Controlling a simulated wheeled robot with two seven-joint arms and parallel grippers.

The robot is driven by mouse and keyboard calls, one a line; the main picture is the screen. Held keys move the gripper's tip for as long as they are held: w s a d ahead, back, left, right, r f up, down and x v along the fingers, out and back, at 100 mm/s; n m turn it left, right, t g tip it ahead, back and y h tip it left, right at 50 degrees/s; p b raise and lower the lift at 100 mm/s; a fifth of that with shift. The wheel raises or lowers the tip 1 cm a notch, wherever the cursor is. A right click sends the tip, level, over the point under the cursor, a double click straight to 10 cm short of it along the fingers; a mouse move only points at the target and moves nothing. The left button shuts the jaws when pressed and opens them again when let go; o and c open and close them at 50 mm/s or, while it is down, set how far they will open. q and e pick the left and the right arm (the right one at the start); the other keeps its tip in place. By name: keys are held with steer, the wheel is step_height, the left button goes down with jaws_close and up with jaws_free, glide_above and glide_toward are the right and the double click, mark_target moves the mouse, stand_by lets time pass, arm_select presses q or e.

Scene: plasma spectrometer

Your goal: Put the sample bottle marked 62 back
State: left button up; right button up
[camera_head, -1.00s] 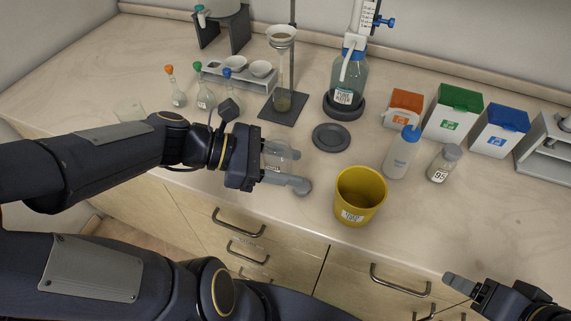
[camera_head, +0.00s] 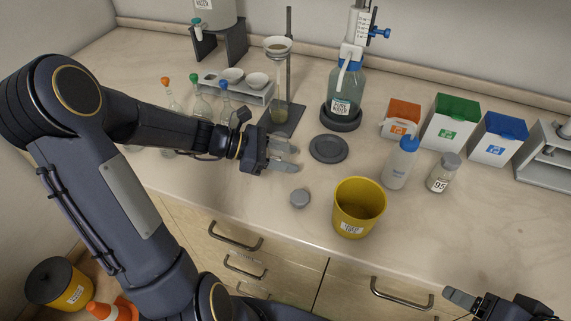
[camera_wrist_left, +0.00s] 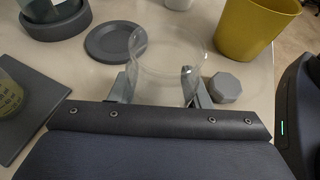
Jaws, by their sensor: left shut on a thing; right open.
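My left gripper (camera_head: 287,157) is shut on a clear, open-topped glass vessel (camera_wrist_left: 168,62), seen between its fingers in the left wrist view. The vessel's body is barely visible in the head view, and no number shows on it. A small grey cap (camera_head: 300,198) lies on the bench in front of this gripper; it also shows in the left wrist view (camera_wrist_left: 224,88). A capped bottle marked 95 (camera_head: 440,176) stands at the right. I see no label 62. My right gripper (camera_head: 462,299) is open at the lower right, partly cut off.
A grey round dish (camera_head: 329,148) lies behind the cap. A yellow bin (camera_head: 358,208) stands at the front edge. A wash bottle (camera_head: 399,166), a pure water bottle (camera_head: 346,92), a funnel stand (camera_head: 284,117) and coloured boxes (camera_head: 449,124) stand around. Small flasks are partly behind my left arm.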

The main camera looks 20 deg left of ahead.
arm_select(q)
step_height(320, 180, down, 3)
steer(key=shift+r, duration=0.1)
steer(key=o, duration=1)
